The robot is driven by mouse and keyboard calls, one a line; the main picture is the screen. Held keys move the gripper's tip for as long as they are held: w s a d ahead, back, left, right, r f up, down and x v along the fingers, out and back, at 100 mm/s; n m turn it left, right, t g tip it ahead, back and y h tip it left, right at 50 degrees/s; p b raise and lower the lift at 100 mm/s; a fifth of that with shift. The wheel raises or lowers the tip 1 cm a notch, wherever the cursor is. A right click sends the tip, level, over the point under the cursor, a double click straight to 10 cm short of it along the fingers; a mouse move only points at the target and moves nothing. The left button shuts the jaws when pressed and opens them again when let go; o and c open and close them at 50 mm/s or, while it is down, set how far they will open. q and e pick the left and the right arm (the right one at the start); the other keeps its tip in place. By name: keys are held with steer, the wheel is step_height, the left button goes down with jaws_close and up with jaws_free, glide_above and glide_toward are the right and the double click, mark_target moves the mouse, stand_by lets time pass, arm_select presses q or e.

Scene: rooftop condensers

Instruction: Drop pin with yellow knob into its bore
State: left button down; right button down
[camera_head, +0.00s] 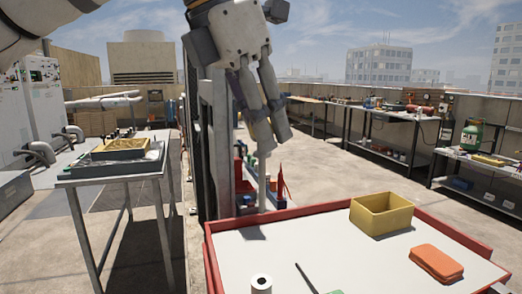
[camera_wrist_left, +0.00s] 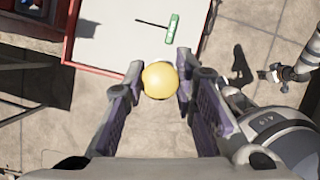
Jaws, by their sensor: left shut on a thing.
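My left gripper (camera_head: 272,144) hangs over the left end of the red-rimmed tray table in the head view. In the left wrist view its fingers (camera_wrist_left: 160,78) are shut on the yellow knob (camera_wrist_left: 160,80).
The tray table (camera_head: 305,243) also bears a yellow open box (camera_head: 382,214), an orange case (camera_head: 437,262) and a green-headed tool (camera_wrist_left: 172,27). A dark metal post (camera_head: 208,140) stands close left of the gripper. The tray's middle is clear.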

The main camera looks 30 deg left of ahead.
arm_select(q)
steer(key=shift+r, duration=3.65)
